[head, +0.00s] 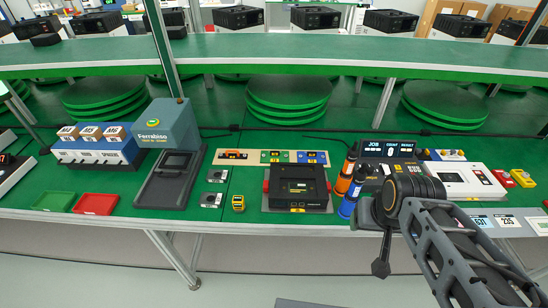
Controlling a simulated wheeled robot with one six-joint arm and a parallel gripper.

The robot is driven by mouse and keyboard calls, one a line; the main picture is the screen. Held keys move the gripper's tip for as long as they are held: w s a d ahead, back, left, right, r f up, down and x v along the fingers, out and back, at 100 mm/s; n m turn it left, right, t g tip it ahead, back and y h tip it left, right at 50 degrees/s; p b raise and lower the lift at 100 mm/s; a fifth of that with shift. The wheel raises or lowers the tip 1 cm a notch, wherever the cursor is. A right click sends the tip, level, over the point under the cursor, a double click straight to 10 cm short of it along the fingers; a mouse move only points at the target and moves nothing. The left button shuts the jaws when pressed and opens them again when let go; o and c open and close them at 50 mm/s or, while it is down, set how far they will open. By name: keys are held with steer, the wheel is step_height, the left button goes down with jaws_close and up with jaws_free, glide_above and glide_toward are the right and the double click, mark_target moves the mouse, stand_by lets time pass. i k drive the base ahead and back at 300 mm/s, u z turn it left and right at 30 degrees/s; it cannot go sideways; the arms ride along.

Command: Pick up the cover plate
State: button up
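No part is clearly recognisable as the cover plate. A black boxy unit (298,183) sits between red clamps on a fixture at the middle of the bench, and its flat dark top faces up. My arm comes in from the lower right, with its dark wrist in front of the bench's right part. A narrow dark end piece, apparently my gripper (381,266), hangs down in front of the bench edge, apart from the black unit. Its fingers cannot be told apart, and no held part is visible. My arm hides part of the bench's right side.
Orange and blue cylindrical tools (346,173) stand right of the black unit, near my wrist. A dark grey device (172,172), a green tray (54,202) and a red tray (95,204) are at left. A raised shelf (270,48) crosses above.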

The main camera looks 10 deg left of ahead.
mark_target(271, 156)
steer(key=u, duration=0.35)
steer(key=k, duration=0.5)
steer(key=u, duration=1.3)
steer(key=i, duration=0.55)
steer(key=z, duration=0.8)
steer(key=i, duration=0.95)
steer(key=z, duration=0.25)
